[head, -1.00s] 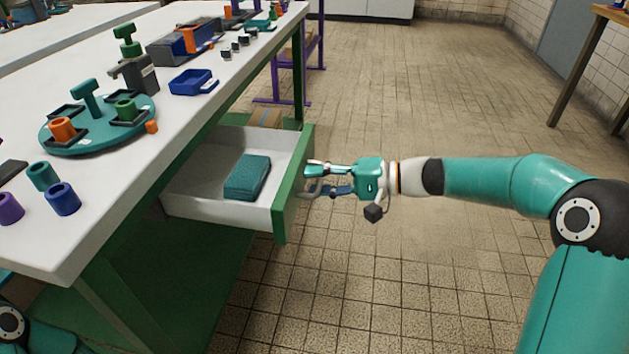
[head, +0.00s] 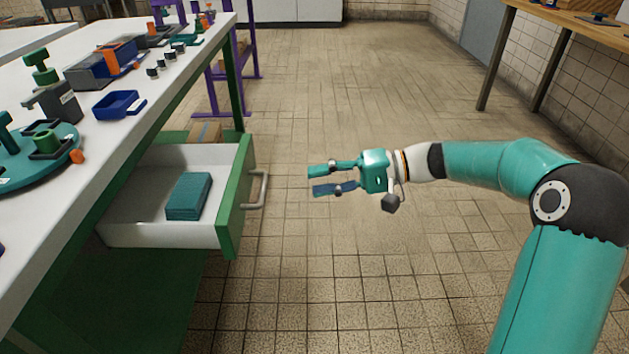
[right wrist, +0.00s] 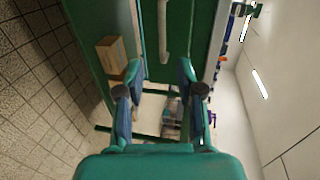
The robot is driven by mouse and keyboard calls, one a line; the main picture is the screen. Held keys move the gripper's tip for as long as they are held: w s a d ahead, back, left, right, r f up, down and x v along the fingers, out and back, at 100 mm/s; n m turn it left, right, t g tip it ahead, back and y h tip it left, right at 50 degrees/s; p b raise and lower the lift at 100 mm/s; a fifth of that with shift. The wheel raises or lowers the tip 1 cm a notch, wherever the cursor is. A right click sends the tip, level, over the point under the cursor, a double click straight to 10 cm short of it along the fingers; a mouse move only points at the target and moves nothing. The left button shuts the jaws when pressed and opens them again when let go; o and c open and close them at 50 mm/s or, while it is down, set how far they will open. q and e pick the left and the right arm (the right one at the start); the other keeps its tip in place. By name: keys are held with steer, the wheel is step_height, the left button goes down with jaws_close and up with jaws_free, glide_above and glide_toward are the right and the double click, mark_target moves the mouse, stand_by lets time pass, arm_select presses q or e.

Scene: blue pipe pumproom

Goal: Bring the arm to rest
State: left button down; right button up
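My right gripper (head: 318,181) is open and empty. It hangs in free air to the right of the open drawer, apart from its handle (head: 258,188). In the right wrist view the two fingers (right wrist: 160,95) are spread, with nothing between them and the drawer's green front beyond. The drawer (head: 165,235) is pulled out from the green bench and has white inside walls. A teal box (head: 189,195) lies in it. My left gripper does not show.
The white bench top (head: 130,150) at the left carries a teal turntable (head: 50,170), a blue tray (head: 118,104) and other parts. A cardboard box (head: 205,132) shows behind the drawer. A wooden table (head: 560,18) stands at the far right. The tiled floor between is clear.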

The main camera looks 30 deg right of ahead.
stand_by(0.3)
steer(key=s+a+f+m+g+h, duration=0.1)
steer(key=s+a+f+g+h, duration=0.2)
steer(key=f, duration=0.9)
steer(key=s+a+f+m+g+h, duration=0.1)
steer(key=s+a+f+g+h, duration=0.15)
steer(key=f, duration=0.95)
steer(key=s+a+f+n+g+h+p, duration=0.1)
steer(key=s+a+f+n+h, duration=0.15)
steer(key=s+a+f, duration=0.45)
steer(key=s+a+f+n+g+h, duration=0.1)
steer(key=s+a+f+n+h, duration=0.15)
steer(key=s+f, duration=0.75)
step_height(320, 180, up, 38)
steer(key=w+p, duration=0.1)
steer(key=p, duration=3.7)
steer(key=shift+w+f+n+t+y, duration=0.2)
steer(key=shift+n+t+y, duration=0.1)
steer(key=shift+t+y, duration=0.05)
steer(key=shift+d, duration=0.1)
